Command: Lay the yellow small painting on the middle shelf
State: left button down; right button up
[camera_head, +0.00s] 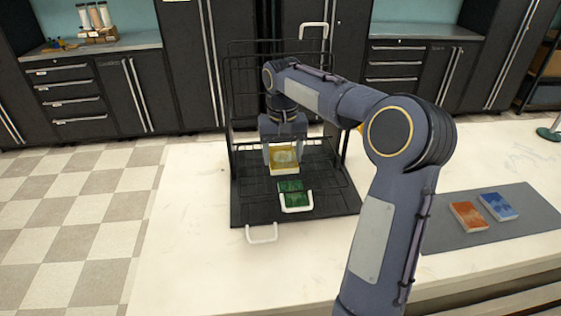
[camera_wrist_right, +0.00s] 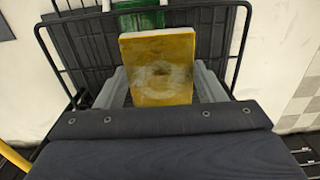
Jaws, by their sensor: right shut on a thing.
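The yellow small painting (camera_head: 284,158) is between the fingers of my right gripper (camera_head: 284,152), which is shut on it. In the right wrist view the painting (camera_wrist_right: 160,68) stands out past the fingertips of my right gripper (camera_wrist_right: 162,92), its yellow face toward the camera. The black wire shelf rack (camera_head: 240,205) stands on the white counter. My right gripper holds the painting within the rack's outline, above a green painting (camera_head: 290,187) on a lower level. Whether the yellow painting touches a shelf cannot be told. My left gripper is not in view.
A grey mat (camera_head: 450,238) at the right holds an orange painting (camera_head: 468,216) and a blue painting (camera_head: 498,206). The counter (camera_head: 185,220) left of the rack is clear.

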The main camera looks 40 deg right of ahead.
aim_at(281, 156)
jog(key=f, duration=0.2)
jog(key=w+f, duration=0.1)
jog(key=shift+d+f, duration=0.1)
jog(key=shift+f, duration=0.6)
jog(key=shift+f, duration=0.1)
jog(key=o, duration=0.9)
jog(key=shift+o, duration=0.2)
